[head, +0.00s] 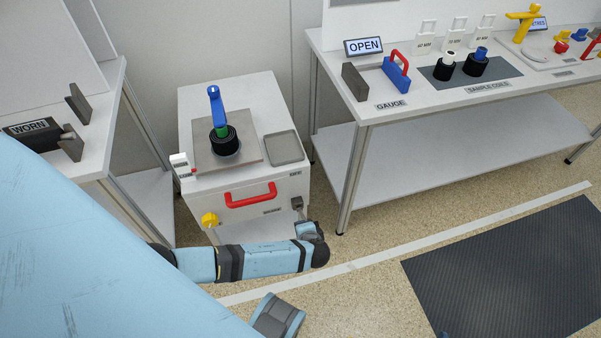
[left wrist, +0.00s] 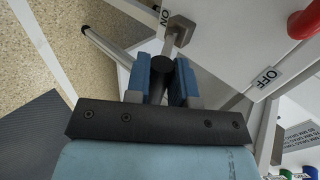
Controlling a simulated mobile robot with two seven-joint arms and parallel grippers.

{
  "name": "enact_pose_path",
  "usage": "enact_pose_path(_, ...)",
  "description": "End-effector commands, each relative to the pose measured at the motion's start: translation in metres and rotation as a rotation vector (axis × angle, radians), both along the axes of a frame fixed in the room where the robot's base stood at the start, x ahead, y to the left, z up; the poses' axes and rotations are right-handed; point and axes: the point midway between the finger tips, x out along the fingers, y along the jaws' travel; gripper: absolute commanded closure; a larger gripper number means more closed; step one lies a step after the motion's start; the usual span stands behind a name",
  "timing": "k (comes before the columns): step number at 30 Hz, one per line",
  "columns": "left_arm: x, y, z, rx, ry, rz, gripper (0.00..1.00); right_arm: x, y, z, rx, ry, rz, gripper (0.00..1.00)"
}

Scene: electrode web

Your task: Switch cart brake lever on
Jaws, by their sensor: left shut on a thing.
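The white cart (head: 285,100) stands between two benches. Its brake lever (head: 297,203) is at the right end of the cart's front, right of the red handle (head: 250,195). My left gripper (head: 308,229) is at the lever, low in front of the cart. In the left wrist view its blue fingers (left wrist: 162,80) are shut on the lever's dark round knob (left wrist: 162,65). The lever's grey stem and block (left wrist: 179,30) lie close to the ON label (left wrist: 164,16). The OFF label (left wrist: 266,77) is farther right.
A yellow knob (head: 209,219) is on the cart's left front. A blue-handled tool (head: 215,105) stands on the cart top. The gauge bench (head: 350,110) is close on the right, the WORN bench (head: 100,100) on the left. Open floor with a dark mat (head: 500,280) lies lower right.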

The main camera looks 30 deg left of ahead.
Motion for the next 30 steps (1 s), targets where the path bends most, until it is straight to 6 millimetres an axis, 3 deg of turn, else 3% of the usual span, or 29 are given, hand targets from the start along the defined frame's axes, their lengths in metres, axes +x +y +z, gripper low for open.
enact_pose_path(9, -0.005, -0.006, -0.017, -0.002, 0.003, -0.001, 1.00, 0.001, 0.001, 0.000, 0.001, -0.009, 0.002, 0.57)
enact_pose_path(27, -0.009, -0.009, -0.024, -0.006, 0.010, -0.003, 1.00, -0.001, 0.001, -0.004, -0.002, -0.004, 0.004, 0.57)
enact_pose_path(28, -0.009, -0.009, -0.024, -0.007, 0.011, -0.003, 0.70, -0.001, 0.001, -0.004, -0.002, -0.004, 0.004, 0.57)
enact_pose_path(30, -0.009, -0.008, -0.024, -0.006, 0.010, -0.003, 0.54, -0.001, 0.001, -0.004, -0.002, -0.003, 0.004, 0.57)
